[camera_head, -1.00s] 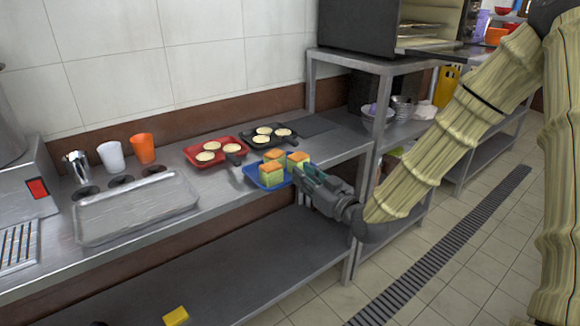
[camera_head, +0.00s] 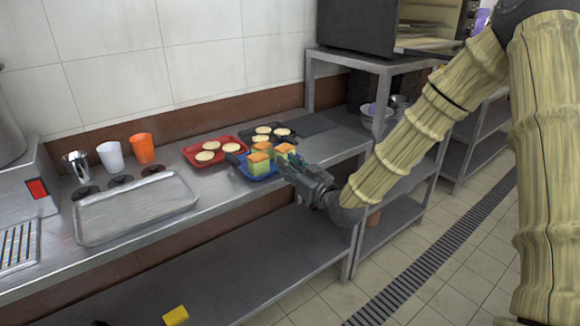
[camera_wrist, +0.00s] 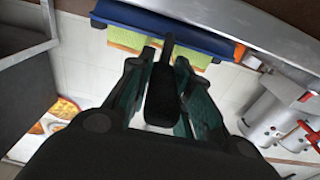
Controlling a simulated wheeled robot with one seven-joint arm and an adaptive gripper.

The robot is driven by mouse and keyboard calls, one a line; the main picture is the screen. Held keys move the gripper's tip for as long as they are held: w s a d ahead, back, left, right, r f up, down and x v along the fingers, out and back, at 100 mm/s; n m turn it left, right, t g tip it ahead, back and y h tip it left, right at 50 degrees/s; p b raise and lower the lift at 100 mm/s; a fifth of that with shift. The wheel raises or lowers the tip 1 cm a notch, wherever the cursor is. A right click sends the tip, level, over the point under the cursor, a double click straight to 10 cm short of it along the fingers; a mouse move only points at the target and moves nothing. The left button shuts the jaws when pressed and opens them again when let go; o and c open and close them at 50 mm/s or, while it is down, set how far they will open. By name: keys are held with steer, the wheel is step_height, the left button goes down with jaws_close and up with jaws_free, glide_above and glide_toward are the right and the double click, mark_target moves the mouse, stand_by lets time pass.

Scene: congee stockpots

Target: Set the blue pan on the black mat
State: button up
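The blue pan (camera_head: 262,176) carries several orange-topped green cubes and is near the counter's front edge, in front of the red and black pans. My gripper (camera_head: 290,170) is at its right side. In the wrist view the pan's blue edge (camera_wrist: 195,38) crosses the top, with its dark handle (camera_wrist: 162,90) between my fingers, which appear closed around it. I cannot tell whether the pan touches the counter. The black mat (camera_head: 308,123) lies flat and bare at the back right of the counter, beside the black pan.
The red pan (camera_head: 190,156) and black pan (camera_head: 285,141) hold pale round cakes close behind the blue pan. Cups and a metal tray (camera_head: 135,212) are to the left. A shelf post (camera_head: 310,85) and raised oven (camera_head: 358,27) border the mat's right side.

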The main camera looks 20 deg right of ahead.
steer(key=o, duration=0.4)
steer(key=shift+f, duration=0.1)
steer(key=v, duration=1.2)
